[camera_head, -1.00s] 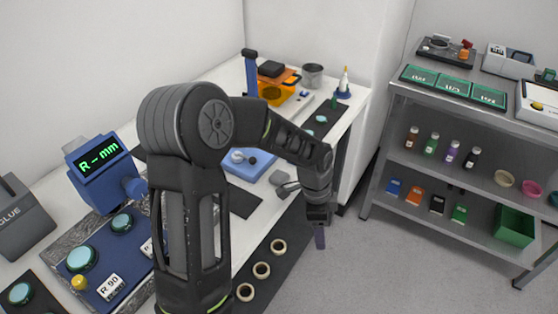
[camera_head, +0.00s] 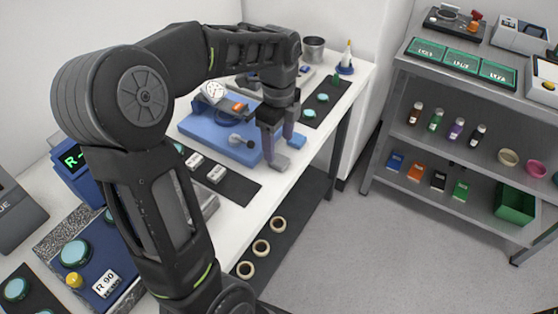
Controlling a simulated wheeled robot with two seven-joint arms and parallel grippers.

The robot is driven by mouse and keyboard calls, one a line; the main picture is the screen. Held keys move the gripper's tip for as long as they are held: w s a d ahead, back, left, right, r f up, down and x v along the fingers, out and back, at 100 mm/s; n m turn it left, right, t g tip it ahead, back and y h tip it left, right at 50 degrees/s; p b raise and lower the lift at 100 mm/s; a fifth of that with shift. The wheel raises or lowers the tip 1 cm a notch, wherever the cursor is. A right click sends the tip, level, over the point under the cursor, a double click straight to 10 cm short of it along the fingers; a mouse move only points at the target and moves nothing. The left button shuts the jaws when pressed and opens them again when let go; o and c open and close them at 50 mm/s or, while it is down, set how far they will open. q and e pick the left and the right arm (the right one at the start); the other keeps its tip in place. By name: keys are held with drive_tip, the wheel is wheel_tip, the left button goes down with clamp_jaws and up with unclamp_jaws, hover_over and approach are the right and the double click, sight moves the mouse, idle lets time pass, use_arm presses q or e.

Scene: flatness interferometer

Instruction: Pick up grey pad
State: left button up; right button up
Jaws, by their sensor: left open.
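The grey pad (camera_head: 280,162) is a small grey block on the white bench near its front edge, right of the blue base. My left gripper (camera_head: 278,149) points down at the pad, open, with its two purple-grey fingers apart. The fingers cover part of the pad, and I cannot tell whether they touch it. A blue block (camera_head: 297,142) lies just behind and right of the fingers. My right gripper is not in view.
A blue base (camera_head: 213,137) with a dial stands left of the gripper. A black mat (camera_head: 232,186) with light blocks lies in front of it. A cone-shaped bottle (camera_head: 346,60) stands at the bench's far end. A shelf unit (camera_head: 400,160) stands right, across clear floor.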

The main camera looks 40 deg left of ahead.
sight(279, 160)
use_arm(q)
drive_tip(key=shift+d+f+p, duration=0.1)
drive_tip(key=shift+f+p, duration=0.3)
drive_tip(key=shift+f, duration=2.25)
drive_tip(key=c, duration=1.4)
drive_tip(key=shift+r, duration=0.15)
wheel_tip(279, 160, up, 10)
drive_tip(key=shift+b, duration=0.3)
